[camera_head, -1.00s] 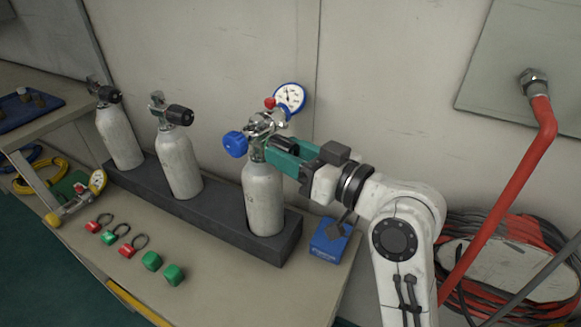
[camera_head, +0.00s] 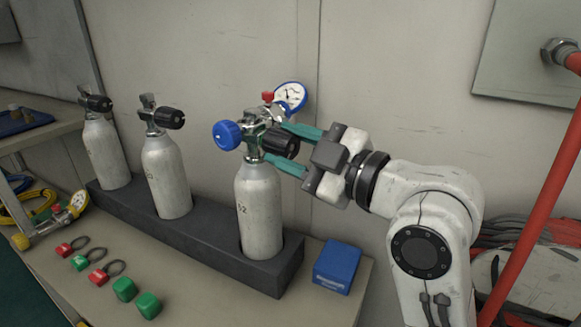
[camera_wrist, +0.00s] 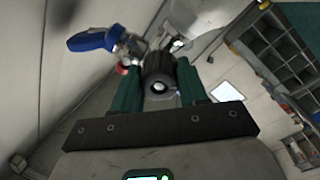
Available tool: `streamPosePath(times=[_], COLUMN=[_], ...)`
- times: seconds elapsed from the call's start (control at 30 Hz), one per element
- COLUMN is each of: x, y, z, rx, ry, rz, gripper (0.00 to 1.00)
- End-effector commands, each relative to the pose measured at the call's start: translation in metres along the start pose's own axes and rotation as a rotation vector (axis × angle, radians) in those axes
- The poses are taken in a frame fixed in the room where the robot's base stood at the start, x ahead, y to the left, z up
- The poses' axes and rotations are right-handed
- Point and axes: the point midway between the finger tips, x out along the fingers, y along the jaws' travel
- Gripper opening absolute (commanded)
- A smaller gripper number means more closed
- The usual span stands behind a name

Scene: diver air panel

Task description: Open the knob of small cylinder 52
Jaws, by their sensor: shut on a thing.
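Small cylinder 52 (camera_head: 259,215) is the white, rightmost bottle, upright in the dark rack, with "52" partly showing on its side. Its black ribbed knob (camera_head: 284,143) points right from the valve and shows end-on in the wrist view (camera_wrist: 158,72). My gripper (camera_head: 280,145) reaches in from the right and is shut on this black knob, one teal finger above and one below in the head view. In the wrist view the fingers (camera_wrist: 158,88) flank the knob. A blue knob (camera_head: 227,135) and a blue-rimmed gauge (camera_head: 291,96) are on the same valve assembly.
Two more white cylinders (camera_head: 167,177) (camera_head: 107,152) with black knobs stand left in the rack (camera_head: 213,243). A blue box (camera_head: 337,266) lies right of the rack. Red and green tags and green caps (camera_head: 124,289) lie in front. A red pipe (camera_head: 540,190) rises at the right.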

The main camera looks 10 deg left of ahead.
Motion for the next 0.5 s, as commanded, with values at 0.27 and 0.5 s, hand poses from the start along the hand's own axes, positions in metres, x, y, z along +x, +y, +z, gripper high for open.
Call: streamPosePath(times=[0.27, 0.5], x=[0.0002, 0.0001], y=[-0.005, -0.004], z=[0.0071, 0.0068], rx=[-0.26, -0.487], ry=[0.006, 0.016], rz=[-0.002, 0.0], gripper=[0.13, 0.13])
